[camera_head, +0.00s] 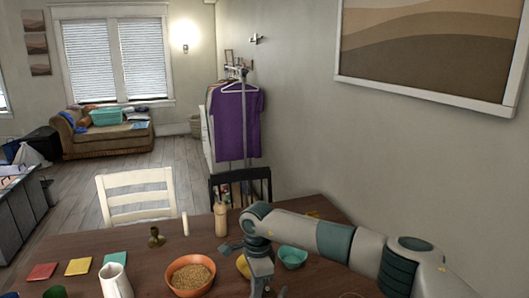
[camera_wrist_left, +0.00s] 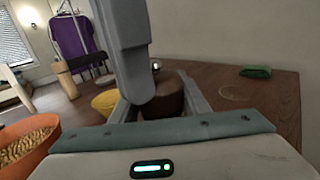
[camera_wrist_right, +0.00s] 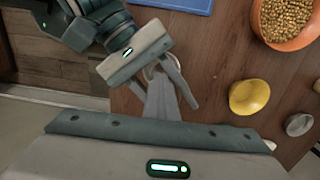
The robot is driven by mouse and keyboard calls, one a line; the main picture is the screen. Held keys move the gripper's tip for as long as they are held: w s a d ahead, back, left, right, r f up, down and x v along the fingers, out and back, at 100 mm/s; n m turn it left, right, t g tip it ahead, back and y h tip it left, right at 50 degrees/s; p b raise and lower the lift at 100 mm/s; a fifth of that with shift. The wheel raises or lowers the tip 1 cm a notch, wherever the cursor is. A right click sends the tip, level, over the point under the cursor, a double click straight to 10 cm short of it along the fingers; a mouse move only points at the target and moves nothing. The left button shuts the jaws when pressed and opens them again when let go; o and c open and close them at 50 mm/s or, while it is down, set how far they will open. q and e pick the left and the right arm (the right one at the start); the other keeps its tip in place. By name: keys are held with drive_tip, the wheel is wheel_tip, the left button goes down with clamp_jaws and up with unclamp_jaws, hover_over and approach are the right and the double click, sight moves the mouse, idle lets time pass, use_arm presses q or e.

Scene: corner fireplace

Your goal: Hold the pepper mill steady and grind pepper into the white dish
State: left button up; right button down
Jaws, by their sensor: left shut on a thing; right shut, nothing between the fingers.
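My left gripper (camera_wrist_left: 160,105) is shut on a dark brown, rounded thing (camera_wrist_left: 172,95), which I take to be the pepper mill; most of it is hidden.
An orange bowl of grains (camera_head: 190,284), a yellow bowl (camera_head: 243,266) and a teal bowl (camera_head: 293,257) stand close by. Chairs stand behind.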

drive_tip(key=shift+w+d, duration=0.25)
drive_tip(key=shift+w, duration=0.35)
drive_tip(key=shift+w+a, duration=0.2)
drive_tip(key=shift+w, duration=0.1)
drive_tip(key=shift+w, duration=0.1)
drive_tip(key=shift+w, duration=0.8)
drive_tip(key=shift+a, duration=0.15)
drive_tip(key=shift+a, duration=0.5)
idle(0.3)
